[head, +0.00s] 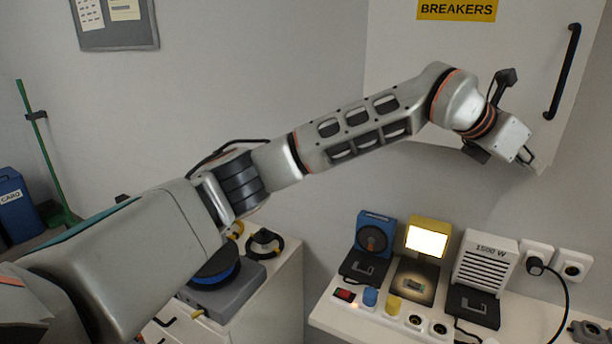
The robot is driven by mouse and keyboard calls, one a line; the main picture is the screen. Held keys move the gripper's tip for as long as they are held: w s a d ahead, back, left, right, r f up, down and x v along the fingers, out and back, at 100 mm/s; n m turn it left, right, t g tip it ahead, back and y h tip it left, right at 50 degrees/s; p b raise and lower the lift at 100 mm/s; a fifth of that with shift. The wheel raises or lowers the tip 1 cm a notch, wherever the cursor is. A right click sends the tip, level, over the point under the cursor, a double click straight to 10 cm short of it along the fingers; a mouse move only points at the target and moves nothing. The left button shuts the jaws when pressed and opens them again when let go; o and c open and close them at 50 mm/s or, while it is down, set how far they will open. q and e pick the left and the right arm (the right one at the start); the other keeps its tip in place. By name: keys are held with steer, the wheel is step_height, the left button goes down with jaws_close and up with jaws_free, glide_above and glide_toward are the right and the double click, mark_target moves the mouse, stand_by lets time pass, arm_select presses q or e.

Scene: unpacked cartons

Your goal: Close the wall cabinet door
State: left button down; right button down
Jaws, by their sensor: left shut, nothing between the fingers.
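The wall cabinet door (515,50) is a white panel at the upper right of the head view. It carries a yellow BREAKERS label (457,9) and a long black vertical handle (563,75) near its right edge. Its lower edge slopes down to the right. My left arm reaches across the lower part of the door and hides some of it. My left gripper (535,162) is shut and empty at the door's lower right corner, below the handle. I cannot tell whether it touches the door. My right gripper is out of view.
Below stands a white bench (340,318) with a blue fan (374,236), a lit yellow lamp (428,240) and a grey 1500 W heater (486,262). Sockets with a plugged cable (567,305) are at right. A white cabinet (285,290) stands left of the bench.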

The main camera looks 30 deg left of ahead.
arm_select(q)
steer(key=shift+w+r+n+t+y, duration=0.1)
steer(key=shift+w+n+t+y, duration=0.25)
steer(key=shift+w, duration=0.8)
steer(key=shift+r, duration=0.1)
